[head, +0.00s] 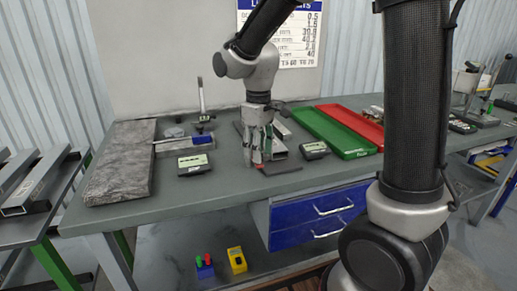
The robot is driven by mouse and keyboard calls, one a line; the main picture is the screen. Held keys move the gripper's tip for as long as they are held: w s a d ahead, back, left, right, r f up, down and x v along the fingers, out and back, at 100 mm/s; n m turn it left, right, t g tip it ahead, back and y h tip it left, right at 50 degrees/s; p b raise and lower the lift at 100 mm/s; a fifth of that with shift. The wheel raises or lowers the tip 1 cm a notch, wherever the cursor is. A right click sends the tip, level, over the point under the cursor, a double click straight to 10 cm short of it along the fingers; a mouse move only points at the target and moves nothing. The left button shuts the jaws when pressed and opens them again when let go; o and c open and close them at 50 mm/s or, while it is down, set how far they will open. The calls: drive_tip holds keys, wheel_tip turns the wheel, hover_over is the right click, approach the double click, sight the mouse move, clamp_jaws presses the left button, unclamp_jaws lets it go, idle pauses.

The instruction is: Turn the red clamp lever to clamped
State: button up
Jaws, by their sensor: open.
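My gripper (252,160) points down over the middle of the workbench (220,196), with its fingers apart. It is in front of a grey metal fixture (279,150) and hides part of it. A small red part shows between and beside the fingers; it may be the red clamp lever, but it is too small and too covered to be sure. I cannot tell the lever's angle or whether the fingers touch it. A dark flat piece (280,168) lies on the bench at the fixture's front.
Digital readouts (194,164) and (314,150) flank the fixture. A grey stone slab (120,165) and a gauge stand (202,105) are left. Green (333,134) and red (356,126) trays are right. Blue drawers (318,212) hang below. Bare bench lies in front.

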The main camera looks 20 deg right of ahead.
clamp_jaws()
